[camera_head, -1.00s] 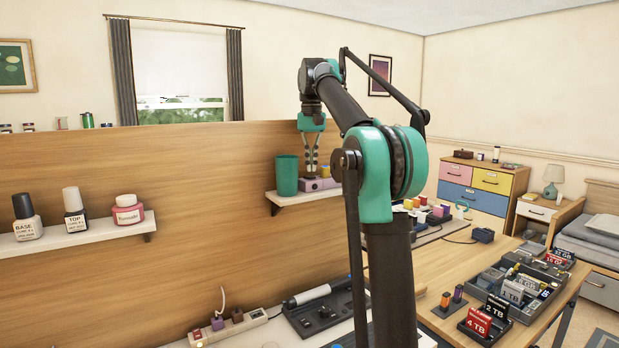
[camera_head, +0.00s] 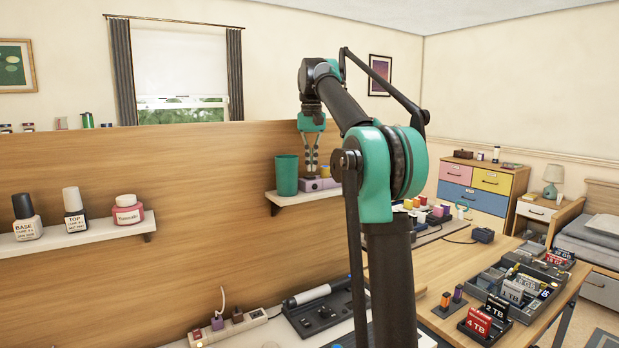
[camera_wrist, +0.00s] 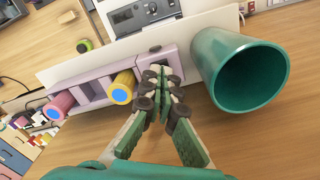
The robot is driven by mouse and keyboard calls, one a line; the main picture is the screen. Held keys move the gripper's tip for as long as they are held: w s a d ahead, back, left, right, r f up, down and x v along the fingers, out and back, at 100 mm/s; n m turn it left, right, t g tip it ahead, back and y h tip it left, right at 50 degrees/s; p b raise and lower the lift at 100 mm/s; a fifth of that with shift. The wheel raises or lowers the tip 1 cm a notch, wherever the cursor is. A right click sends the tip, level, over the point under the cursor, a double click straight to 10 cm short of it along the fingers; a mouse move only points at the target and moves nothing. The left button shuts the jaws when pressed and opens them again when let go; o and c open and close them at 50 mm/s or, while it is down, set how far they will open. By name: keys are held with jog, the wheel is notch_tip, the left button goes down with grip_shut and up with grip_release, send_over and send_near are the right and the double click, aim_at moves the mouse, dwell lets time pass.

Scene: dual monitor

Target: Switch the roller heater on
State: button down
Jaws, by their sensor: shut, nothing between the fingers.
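The roller heater (camera_wrist: 97,98) is a lilac box on a small white wall shelf (camera_head: 291,198); it also shows in the head view (camera_head: 318,185). In the wrist view a yellow roller (camera_wrist: 123,87) and a pink roller (camera_wrist: 60,105), both with blue ends, sit in its slots. A small dark spot (camera_wrist: 155,49) shows on its plain right end; I cannot tell if it is the switch. My gripper (camera_wrist: 163,70) is shut and empty, pointing down with its fingertips over that right end. I cannot tell whether they touch it. It also shows in the head view (camera_head: 312,172).
A teal cup (camera_wrist: 252,75) stands close beside the heater's right end in the wrist view, at my gripper's side. The wooden panel (camera_head: 200,165) rises behind the shelf. The desk below holds a power strip (camera_head: 230,327) and a dark device (camera_head: 320,312).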

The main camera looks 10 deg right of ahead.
aim_at(311, 177)
jog(key=shift+f, duration=1.05)
dwell(0.8)
jog(key=shift+r, duration=3.5)
